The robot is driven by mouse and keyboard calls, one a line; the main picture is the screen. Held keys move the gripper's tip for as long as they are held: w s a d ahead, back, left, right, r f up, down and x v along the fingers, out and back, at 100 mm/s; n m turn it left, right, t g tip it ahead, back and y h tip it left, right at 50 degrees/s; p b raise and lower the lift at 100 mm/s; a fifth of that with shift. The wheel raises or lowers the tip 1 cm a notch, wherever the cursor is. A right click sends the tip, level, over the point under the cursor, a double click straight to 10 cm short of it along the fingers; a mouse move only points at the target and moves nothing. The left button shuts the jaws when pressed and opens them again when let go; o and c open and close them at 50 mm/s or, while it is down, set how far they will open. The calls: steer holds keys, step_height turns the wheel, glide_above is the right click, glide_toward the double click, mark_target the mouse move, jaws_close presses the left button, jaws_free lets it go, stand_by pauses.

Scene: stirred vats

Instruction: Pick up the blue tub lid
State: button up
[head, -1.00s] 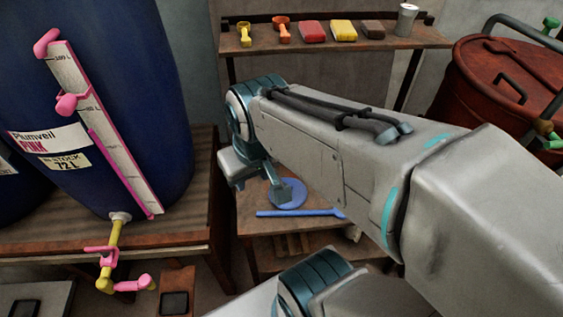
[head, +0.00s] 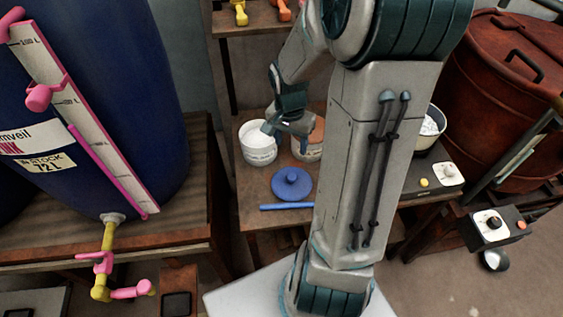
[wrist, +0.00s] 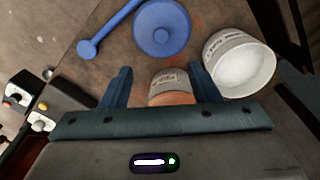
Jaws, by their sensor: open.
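The blue tub lid (head: 292,184) is a round disc with a small knob on top, lying flat on the wooden bench. It also shows in the wrist view (wrist: 162,30), at the top, beyond my fingertips. My gripper (head: 287,130) is open and empty, above the bench behind the lid, near two tubs. In the wrist view my gripper (wrist: 160,85) has its two fingers apart, with an orange-topped tub (wrist: 172,86) showing between them. The lid is apart from the fingers.
A blue stick-like tool (head: 286,207) lies just in front of the lid. An open white tub (head: 258,143) of white powder stands behind it. A scale with a bowl (head: 428,138) is at right. A large blue vat (head: 150,110) stands at left.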

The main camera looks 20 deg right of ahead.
mark_target(292, 176)
steer(key=shift+m+y, duration=0.3)
steer(key=shift+m, duration=0.4)
steer(key=f, duration=0.5)
steer(key=d+f+b, duration=0.1)
steer(key=f, duration=1)
steer(key=shift+w+d+f+b, duration=0.15)
steer(key=shift+w+f+b, duration=0.1)
steer(key=shift+w+b, duration=0.15)
jaws_close()
